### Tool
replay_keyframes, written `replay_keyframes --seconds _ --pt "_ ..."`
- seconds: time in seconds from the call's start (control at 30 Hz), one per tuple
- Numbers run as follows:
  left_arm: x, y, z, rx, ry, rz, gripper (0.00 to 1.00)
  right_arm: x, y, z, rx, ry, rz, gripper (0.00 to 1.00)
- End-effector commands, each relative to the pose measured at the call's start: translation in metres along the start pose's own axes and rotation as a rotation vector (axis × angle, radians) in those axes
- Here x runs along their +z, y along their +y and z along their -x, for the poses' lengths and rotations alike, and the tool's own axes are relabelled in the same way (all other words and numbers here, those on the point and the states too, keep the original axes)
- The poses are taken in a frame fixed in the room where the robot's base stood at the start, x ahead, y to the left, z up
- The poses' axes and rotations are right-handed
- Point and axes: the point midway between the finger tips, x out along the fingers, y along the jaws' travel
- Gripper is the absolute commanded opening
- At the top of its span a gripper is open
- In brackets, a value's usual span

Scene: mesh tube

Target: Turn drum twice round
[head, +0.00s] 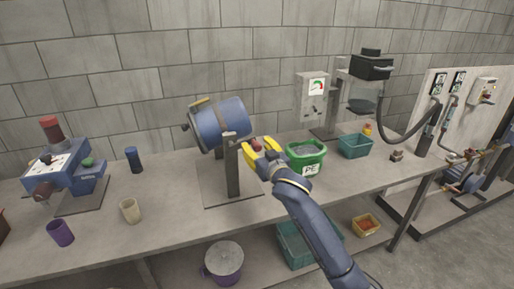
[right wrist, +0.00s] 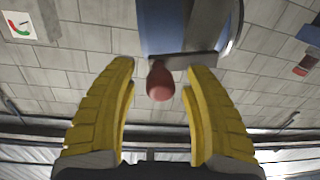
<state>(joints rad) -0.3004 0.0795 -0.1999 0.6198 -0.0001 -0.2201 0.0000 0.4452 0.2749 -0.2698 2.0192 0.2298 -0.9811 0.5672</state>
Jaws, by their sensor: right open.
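The blue drum (head: 222,122) is mounted tilted on a grey stand (head: 231,165) in the middle of the bench. Its red crank knob (head: 256,143) is at the drum's right side, by my right gripper (head: 262,150). In the right wrist view the red knob (right wrist: 160,82) is between the two yellow fingers of my right gripper (right wrist: 161,85), with gaps on both sides. The drum (right wrist: 185,25) shows beyond the knob. My right gripper is open and holds nothing. My left gripper is not in view.
A green PE bin (head: 306,155) stands just right of my right gripper, with a teal crate (head: 355,146) beyond. A blue machine (head: 68,170) and cups, including a cream one (head: 130,210), stand at the left. The bench front (head: 180,220) near the stand is clear.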

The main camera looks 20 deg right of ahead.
Motion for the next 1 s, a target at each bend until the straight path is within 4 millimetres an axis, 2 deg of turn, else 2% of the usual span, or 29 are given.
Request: replay_keyframes --seconds 0.07,0.5,1.0 --pt "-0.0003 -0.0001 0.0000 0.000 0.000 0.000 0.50 0.0000 0.0000 0.0001 0.000 0.000 0.000 0.51" --pt "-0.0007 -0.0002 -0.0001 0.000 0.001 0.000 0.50 0.0001 0.0001 0.0003 0.000 0.000 0.000 0.00" --pt "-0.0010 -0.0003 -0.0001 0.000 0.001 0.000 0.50 0.0008 -0.0006 0.0000 -0.001 -0.001 -0.003 0.00"
